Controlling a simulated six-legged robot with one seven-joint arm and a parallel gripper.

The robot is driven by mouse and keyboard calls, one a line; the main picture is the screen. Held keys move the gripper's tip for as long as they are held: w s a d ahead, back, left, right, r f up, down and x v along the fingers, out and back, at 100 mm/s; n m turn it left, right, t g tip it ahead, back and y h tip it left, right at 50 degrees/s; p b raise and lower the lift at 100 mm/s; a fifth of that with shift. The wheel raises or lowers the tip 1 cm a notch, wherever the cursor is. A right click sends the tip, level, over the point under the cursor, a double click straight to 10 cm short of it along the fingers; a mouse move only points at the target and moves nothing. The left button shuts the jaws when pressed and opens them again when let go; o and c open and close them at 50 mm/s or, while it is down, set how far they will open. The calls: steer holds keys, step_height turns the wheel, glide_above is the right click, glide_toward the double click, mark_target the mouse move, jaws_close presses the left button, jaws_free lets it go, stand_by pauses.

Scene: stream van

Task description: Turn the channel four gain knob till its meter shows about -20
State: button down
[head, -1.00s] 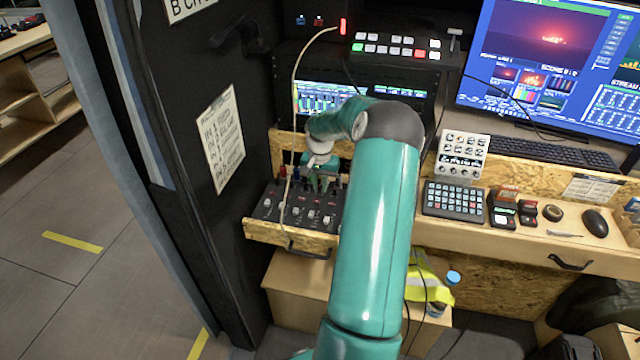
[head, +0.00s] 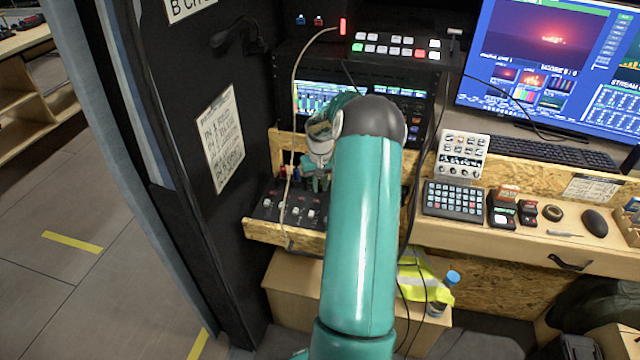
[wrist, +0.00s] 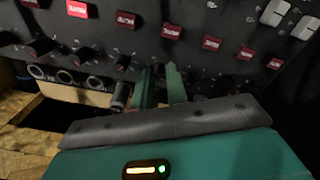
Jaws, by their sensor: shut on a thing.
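The small black mixer panel (head: 270,212) lies in the wooden tray, with knobs, red buttons and white faders. In the wrist view it shows a row of black knobs (wrist: 82,56) and red-lit buttons (wrist: 125,20). My gripper (wrist: 160,84) has its two green fingers down at the knob row, shut on a knob there. The fingers hide that knob, and I cannot read its channel number. In the head view my gripper (head: 316,184) is at the panel's back part. A meter screen (head: 312,97) with green bars is behind, partly hidden by my arm; its numbers are too small to read.
Cables plug in along the panel edge, with dark round sockets (wrist: 95,82) near my fingers. A thin pale cable (head: 294,100) hangs down left of my gripper. The black door (head: 185,130) stands close on the left. A keypad (head: 455,199) and knob box (head: 461,155) are right.

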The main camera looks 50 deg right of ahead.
mark_target(320, 186)
steer(key=c, duration=1.4)
jaws_free()
step_height(320, 186, up, 14)
steer(key=shift+f, duration=0.1)
steer(key=w+a+r+n+t+h, duration=0.1)
steer(key=a+r, duration=0.4)
steer(key=a, duration=0.4)
steer(key=a+r+n, duration=0.2)
steer(key=a+r, duration=0.2)
steer(key=a, duration=0.6)
steer(key=w+a+r+n+t+h, duration=0.1)
steer(key=a+r, duration=0.4)
steer(key=a, duration=0.4)
steer(key=s+a+n+t, duration=0.1)
steer(key=s+a, duration=0.4)
steer(key=a, duration=0.2)
steer(key=s+a+n+t+y, duration=0.1)
steer(key=s+a, duration=0.4)
steer(key=a, duration=0.1)
steer(key=s+a+n+t+y, duration=0.1)
steer(key=s+a+n, duration=0.1)
steer(key=s+a, duration=0.4)
steer(key=shift+a+f+t, duration=0.15)
steer(key=shift+a+t, duration=0.15)
steer(key=shift+a, duration=0.55)
